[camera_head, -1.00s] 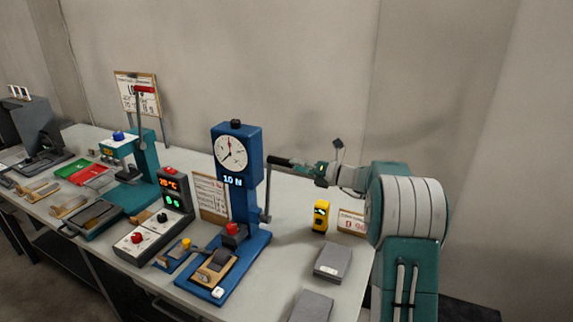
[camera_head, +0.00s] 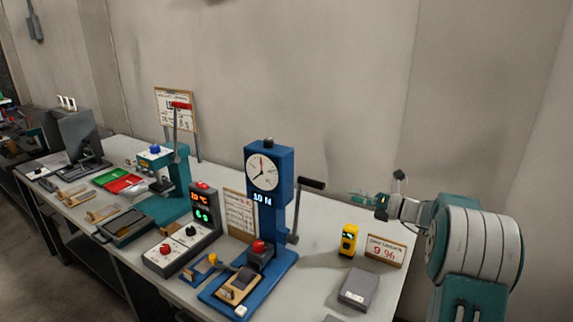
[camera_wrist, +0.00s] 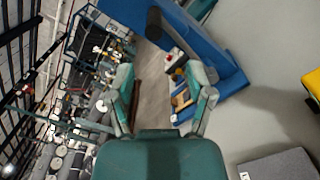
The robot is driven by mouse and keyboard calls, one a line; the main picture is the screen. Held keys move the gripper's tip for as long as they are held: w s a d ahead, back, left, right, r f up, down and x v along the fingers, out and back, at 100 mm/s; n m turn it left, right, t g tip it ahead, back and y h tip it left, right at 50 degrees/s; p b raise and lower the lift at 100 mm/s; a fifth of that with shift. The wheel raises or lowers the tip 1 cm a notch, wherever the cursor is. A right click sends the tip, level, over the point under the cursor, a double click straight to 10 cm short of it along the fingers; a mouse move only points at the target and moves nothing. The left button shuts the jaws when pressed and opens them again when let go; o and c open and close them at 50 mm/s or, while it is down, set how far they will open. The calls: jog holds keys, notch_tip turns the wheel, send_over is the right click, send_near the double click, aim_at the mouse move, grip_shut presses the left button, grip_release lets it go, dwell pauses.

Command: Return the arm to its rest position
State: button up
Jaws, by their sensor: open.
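My gripper (camera_head: 362,198) is at the end of my teal and white arm at the right of the head view. It is raised above the bench, to the right of the blue press's black-handled lever (camera_head: 305,205), and apart from it. In the wrist view my two fingers (camera_wrist: 166,100) are spread with nothing between them. Beyond them the blue press (camera_wrist: 215,62) and its dark lever handle (camera_wrist: 154,25) show. The blue press (camera_head: 281,222) stands upright on the bench with a round dial and a lit display.
The bench (camera_head: 325,258) holds a yellow device (camera_head: 348,240), a sign (camera_head: 385,251) and a grey block (camera_head: 358,287) under my arm. A control box (camera_head: 180,240), a teal press (camera_head: 175,185) and trays stand to the left.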

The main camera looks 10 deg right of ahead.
jog(key=s+a+r+n+g+h, duration=0.15)
jog(key=s+a+n+g, duration=0.25)
jog(key=s+a+n, duration=0.5)
jog(key=s+a+r+n+g+h, duration=0.1)
jog(key=s+a+n+g+h, duration=0.25)
jog(key=s+a+n, duration=0.55)
jog(key=s+a+f+n+h, duration=0.2)
jog(key=s+n+h, duration=0.5)
jog(key=s+n, duration=1)
jog(key=shift+s+a+f+n+h, duration=0.2)
jog(key=shift+s+f+n+h, duration=0.3)
jog(key=shift+n, duration=0.5)
jog(key=shift+w+f, duration=0.1)
jog(key=shift+w, duration=0.05)
